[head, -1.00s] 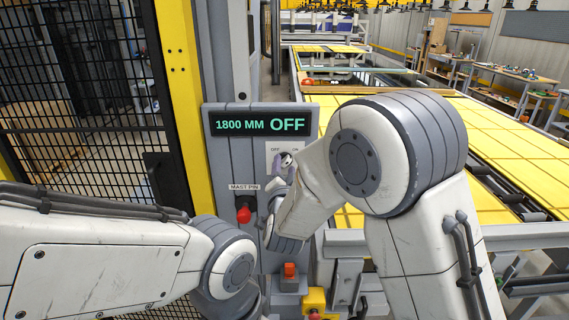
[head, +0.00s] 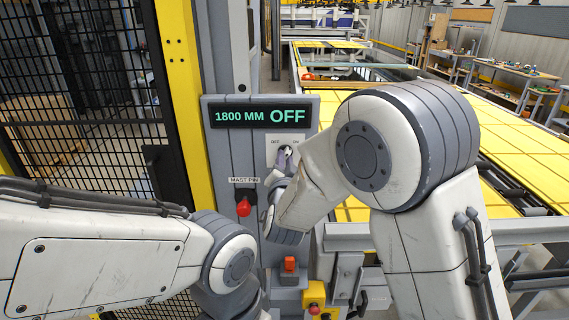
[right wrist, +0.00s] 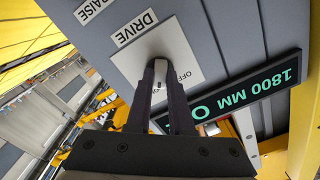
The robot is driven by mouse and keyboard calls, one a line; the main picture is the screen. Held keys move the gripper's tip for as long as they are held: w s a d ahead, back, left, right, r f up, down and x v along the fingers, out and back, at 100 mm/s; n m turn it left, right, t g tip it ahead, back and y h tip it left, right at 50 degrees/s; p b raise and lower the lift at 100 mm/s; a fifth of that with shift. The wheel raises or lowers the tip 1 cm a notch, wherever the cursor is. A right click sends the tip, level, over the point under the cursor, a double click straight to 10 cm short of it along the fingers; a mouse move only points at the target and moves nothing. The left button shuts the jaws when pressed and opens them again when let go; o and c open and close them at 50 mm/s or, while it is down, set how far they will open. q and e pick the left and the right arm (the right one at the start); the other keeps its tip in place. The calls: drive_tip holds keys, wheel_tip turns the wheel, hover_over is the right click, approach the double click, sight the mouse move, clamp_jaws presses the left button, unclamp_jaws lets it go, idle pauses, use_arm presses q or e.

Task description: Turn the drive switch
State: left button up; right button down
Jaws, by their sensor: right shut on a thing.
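The drive switch is a grey knob (right wrist: 174,42) on a white plate under a DRIVE label in the right wrist view. My right gripper (right wrist: 160,72) is shut on the knob, with its two dark fingers on either side of it. In the head view my right gripper (head: 284,158) is at the white switch plate (head: 272,152), and the fingers and wrist hide most of the knob. The display (head: 260,117) above reads 1800 MM OFF. My left arm shows at lower left, but its gripper is out of view.
A red MAST PIN knob (head: 243,207) sits left of the switch, and an orange-red button (head: 290,263) below it. A black mesh fence (head: 80,90) with a yellow post (head: 180,90) stands at left. Yellow panels (head: 500,135) lie on the right.

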drive_tip(key=n+b, duration=0.1)
drive_tip(key=n, duration=1.4)
drive_tip(key=shift+d+n, duration=0.1)
drive_tip(key=shift+n, duration=0.6)
drive_tip(key=c, duration=0.8)
unclamp_jaws()
drive_tip(key=s+b, duration=0.3)
drive_tip(key=s, duration=0.7)
drive_tip(key=shift+s+b, duration=0.25)
drive_tip(key=shift+b, duration=0.15)
